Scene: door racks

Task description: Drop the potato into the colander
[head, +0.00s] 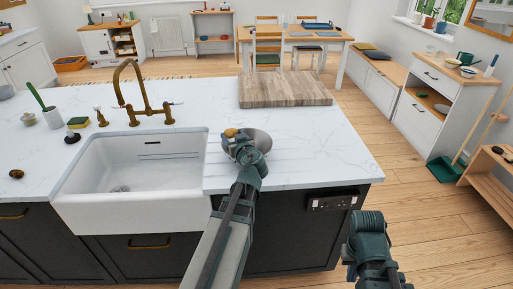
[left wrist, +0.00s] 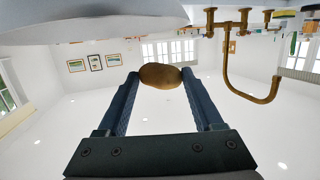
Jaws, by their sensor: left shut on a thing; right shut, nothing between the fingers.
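A brown potato (head: 230,132) is between the fingertips of my left gripper (head: 236,138), which is shut on it. The left wrist view shows the potato (left wrist: 160,76) pinched between both fingers (left wrist: 160,82). A silver metal colander (head: 262,140) stands on the white marble counter right of the sink. The potato is at the colander's left side in the head view; my gripper hides part of the colander, and I cannot tell whether the potato is over its opening. My right gripper (head: 368,222) is shut and empty in front of the counter, at lower right.
A white sink (head: 130,205) with a brass tap (head: 137,108) lies left of the colander. A wooden board (head: 285,90) lies behind it. A small dark brown item (head: 16,174) is on the counter's left.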

